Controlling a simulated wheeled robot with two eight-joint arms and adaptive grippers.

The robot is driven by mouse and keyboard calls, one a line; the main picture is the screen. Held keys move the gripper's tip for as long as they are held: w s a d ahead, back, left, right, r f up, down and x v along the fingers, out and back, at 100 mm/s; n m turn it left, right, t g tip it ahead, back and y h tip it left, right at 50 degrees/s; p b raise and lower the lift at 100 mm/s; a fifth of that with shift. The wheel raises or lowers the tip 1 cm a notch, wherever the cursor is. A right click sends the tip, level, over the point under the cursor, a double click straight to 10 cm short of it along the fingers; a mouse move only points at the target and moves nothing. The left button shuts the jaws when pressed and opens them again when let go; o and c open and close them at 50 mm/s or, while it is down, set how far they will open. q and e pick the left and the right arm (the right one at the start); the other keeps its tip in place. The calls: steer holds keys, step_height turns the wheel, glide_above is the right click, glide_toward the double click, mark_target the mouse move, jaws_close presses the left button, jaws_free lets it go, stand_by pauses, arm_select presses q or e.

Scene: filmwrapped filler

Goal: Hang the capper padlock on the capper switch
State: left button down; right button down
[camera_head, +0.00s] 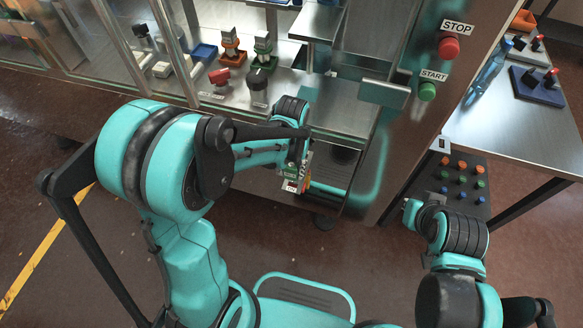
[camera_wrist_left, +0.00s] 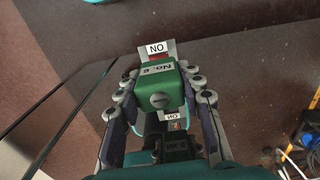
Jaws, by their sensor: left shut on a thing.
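My left gripper (camera_head: 297,168) is shut on a green padlock (camera_head: 291,173) in front of the machine, below its ledge. The left wrist view shows the padlock (camera_wrist_left: 165,87) between the two fingers of the gripper (camera_wrist_left: 160,82). It has a "No. 6" label and a round keyhole-like face; its shackle is not clear. A red-handled switch (camera_head: 219,76) and a black-handled switch (camera_head: 258,79) sit on the machine's ledge, away from the gripper. Their labels are too small to read, so I cannot tell which is the capper switch. My right gripper (camera_head: 410,210) is at the right, its fingers unclear.
An orange device (camera_head: 229,42) and a green device (camera_head: 263,46) stand behind the switches. The machine post carries a red STOP button (camera_head: 449,47) and a green START button (camera_head: 427,91).

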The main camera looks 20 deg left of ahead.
arm_select(q)
steer(key=shift+w+d, duration=0.1)
steer(key=shift+w, duration=0.15)
steer(key=shift+d+f+b, duration=0.1)
steer(key=shift+f+b, duration=0.3)
steer(key=shift+f, duration=0.05)
steer(key=shift+w+f, duration=0.25)
steer(key=shift+f, duration=0.15)
steer(key=shift+f+b, duration=0.3)
steer(key=shift+b, duration=0.15)
steer(key=shift+s+f+b, duration=0.1)
steer(key=shift+f+b, duration=0.35)
steer(key=shift+f, duration=0.05)
steer(key=shift+s+f+b, duration=0.1)
steer(key=shift+f+b, duration=0.9)
steer(key=shift+f, duration=0.2)
steer(key=shift+s+f, duration=0.1)
steer(key=shift+f, duration=0.2)
steer(key=c, duration=0.9)
jaws_free()
